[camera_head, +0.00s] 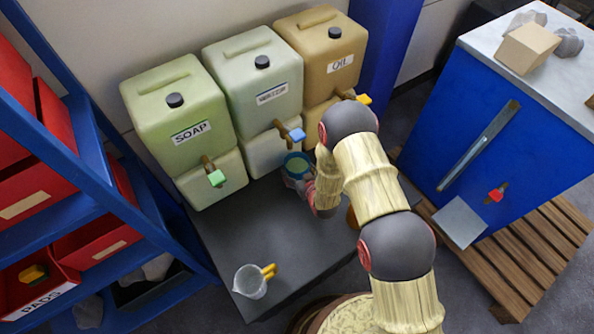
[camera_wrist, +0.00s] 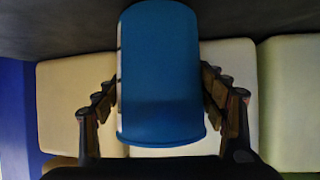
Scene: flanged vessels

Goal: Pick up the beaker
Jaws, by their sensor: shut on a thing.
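A blue cylindrical beaker (camera_wrist: 160,75) fills the middle of the wrist view, with a pale strip along its left side. My gripper (camera_wrist: 161,98) has a jointed finger on each side of it, shut on its wall. In the head view the beaker (camera_head: 297,162) shows a teal rim, in front of the white-labelled middle tank and below its blue tap. My arm and gripper hide part of it there. I cannot tell whether its base touches the dark table.
A clear jug (camera_head: 250,281) with a yellow handle stands at the front of the dark table (camera_head: 238,232). Tanks labelled SOAP (camera_head: 180,110) and OIL (camera_head: 330,45) flank the middle tank (camera_head: 255,70). Blue shelving (camera_head: 150,205) is left, a blue cabinet (camera_head: 455,125) right.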

